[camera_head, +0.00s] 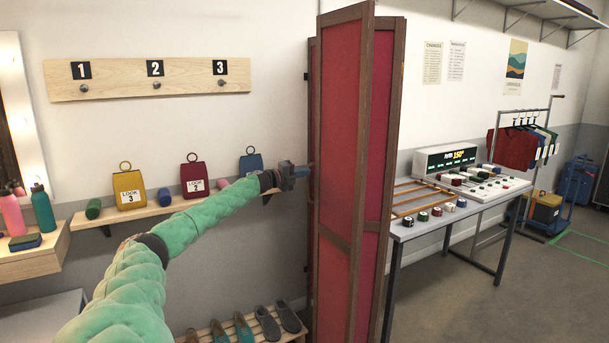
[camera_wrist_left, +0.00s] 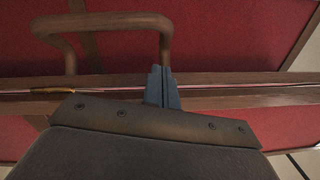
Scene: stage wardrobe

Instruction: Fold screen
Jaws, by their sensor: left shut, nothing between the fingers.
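The folding screen (camera_head: 340,130) has red panels in dark brown wooden frames and stands upright in the middle of the head view. Its panels are close together at narrow angles. My left gripper (camera_head: 304,171) is at the screen's left edge, about mid-height. In the left wrist view, its shut, empty fingertips (camera_wrist_left: 163,88) are at the brown frame edges (camera_wrist_left: 230,86), beside a bent brown handle (camera_wrist_left: 105,22). I cannot tell if they touch the wood. Red panel cloth (camera_wrist_left: 220,35) shows behind. My right gripper is not in view.
A wall shelf (camera_head: 130,213) with tagged bags stands left, under a numbered peg board (camera_head: 150,78). Shoes sit on a low rack (camera_head: 290,336). A table (camera_head: 450,215) with a control console stands right of the screen. Open floor (camera_head: 480,310) lies front right.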

